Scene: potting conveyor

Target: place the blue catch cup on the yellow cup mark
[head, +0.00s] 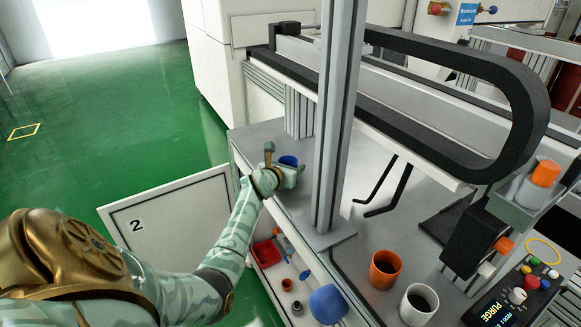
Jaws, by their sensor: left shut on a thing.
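The blue catch cup (289,160) is at the far left end of the grey bench, with its blue top showing. My left gripper (284,171) is shut on it, and the fingers hide much of its lower part. I cannot tell whether the cup touches the bench top. A thin yellow ring (543,242), which looks like the yellow cup mark, shows at the right behind the control panel, far from the cup. My right gripper is not in view.
A grey upright post (335,120) stands just right of my left gripper. An orange pot (384,269) and a white pot (418,304) stand at the front. A dark nozzle unit (474,240) and a control panel (515,295) are at right. A red bin (266,253) sits below.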

